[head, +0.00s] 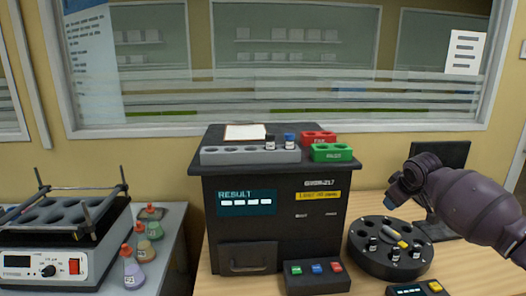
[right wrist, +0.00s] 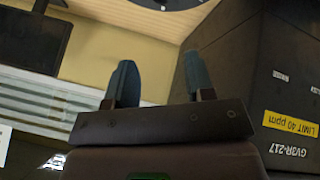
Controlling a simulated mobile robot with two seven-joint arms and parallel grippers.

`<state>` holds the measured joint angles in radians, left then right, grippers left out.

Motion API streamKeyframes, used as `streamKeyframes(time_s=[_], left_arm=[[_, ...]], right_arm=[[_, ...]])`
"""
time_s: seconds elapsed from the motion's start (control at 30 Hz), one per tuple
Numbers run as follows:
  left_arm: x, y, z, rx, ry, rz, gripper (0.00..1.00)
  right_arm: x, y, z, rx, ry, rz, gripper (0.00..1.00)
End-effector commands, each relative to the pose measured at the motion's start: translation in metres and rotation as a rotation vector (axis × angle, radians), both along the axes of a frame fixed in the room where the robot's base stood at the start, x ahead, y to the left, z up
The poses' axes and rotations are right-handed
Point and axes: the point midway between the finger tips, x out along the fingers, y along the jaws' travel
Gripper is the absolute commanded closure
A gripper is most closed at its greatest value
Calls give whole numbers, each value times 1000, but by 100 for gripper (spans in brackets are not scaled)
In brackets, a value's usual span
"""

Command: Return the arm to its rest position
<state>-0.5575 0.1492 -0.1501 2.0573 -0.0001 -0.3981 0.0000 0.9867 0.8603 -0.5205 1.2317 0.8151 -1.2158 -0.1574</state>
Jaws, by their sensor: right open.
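My right arm comes in from the right in the head view. Its gripper (head: 391,206) hangs above the round black carousel (head: 376,266), apart from it. In the right wrist view the two blue-grey fingers of this gripper (right wrist: 160,85) stand apart with nothing between them. The carousel holds several small vials, some dark-capped, and has empty holes. My left gripper is in neither view.
A dark analyser (head: 270,225) with a result screen stands left of the carousel; its side shows in the right wrist view (right wrist: 290,60). A grey rack (head: 225,156) with two vials, a red block (head: 318,137) and a green block (head: 330,153) sit on top. A monitor (head: 452,158) stands behind my right arm.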

Motion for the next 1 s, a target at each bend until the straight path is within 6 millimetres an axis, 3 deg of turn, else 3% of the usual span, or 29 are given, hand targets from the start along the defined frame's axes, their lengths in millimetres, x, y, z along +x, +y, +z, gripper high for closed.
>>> streamKeyframes(time_s=[0.13,0.27,0.5,0.7,1.0], left_arm=[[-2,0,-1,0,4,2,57],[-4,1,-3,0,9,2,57],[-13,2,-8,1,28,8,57],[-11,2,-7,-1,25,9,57],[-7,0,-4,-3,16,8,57]], right_arm=[[2,46,-14,17,-169,82,51],[-10,83,-33,53,-302,146,51],[-62,139,-78,164,-496,222,51],[-121,162,-110,254,-604,224,51],[-216,164,-153,338,-683,140,51]])
